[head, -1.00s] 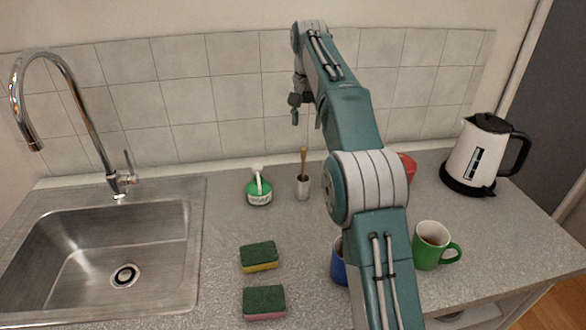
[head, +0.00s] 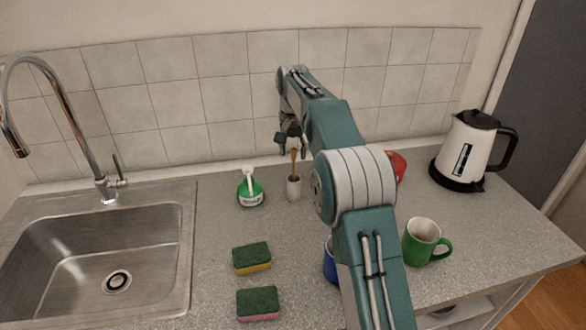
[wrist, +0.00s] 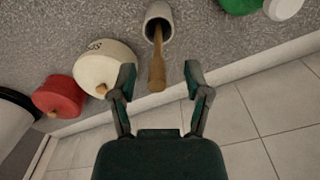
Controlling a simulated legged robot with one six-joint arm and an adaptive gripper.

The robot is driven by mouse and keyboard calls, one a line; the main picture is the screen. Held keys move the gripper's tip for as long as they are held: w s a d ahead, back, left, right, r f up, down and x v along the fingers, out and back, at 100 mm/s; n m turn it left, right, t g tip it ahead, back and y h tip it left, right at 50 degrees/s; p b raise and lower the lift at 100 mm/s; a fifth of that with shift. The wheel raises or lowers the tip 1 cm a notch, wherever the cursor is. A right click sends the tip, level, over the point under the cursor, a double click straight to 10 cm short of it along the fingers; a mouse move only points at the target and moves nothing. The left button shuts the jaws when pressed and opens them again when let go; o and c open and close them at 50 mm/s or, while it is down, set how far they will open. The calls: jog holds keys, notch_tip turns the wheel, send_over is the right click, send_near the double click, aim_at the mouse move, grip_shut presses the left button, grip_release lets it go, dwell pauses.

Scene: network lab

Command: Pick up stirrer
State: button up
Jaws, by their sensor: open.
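The wooden stirrer (head: 294,162) stands upright in a small light-grey cup (head: 294,188) near the back of the counter. In the wrist view the stirrer (wrist: 157,66) sticks out of the mouth of the cup (wrist: 158,14) towards my gripper. My gripper (wrist: 160,78) is open, with one finger on each side of the stirrer's free end. I cannot tell whether either finger touches it. In the head view my gripper (head: 291,145) is just above the cup, around the stirrer's top.
A cream pot (wrist: 103,64) and a red pot (wrist: 58,95) show in the wrist view. The sink (head: 100,255), sponges (head: 252,258), blue mug (head: 329,264), green mug (head: 420,242) and kettle (head: 468,150) surround the clear counter middle.

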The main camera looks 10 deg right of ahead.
jog(key=shift+d+f, duration=0.1)
jog(key=shift+f, duration=0.85)
jog(key=c, duration=0.9)
jog(key=shift+o, duration=0.2)
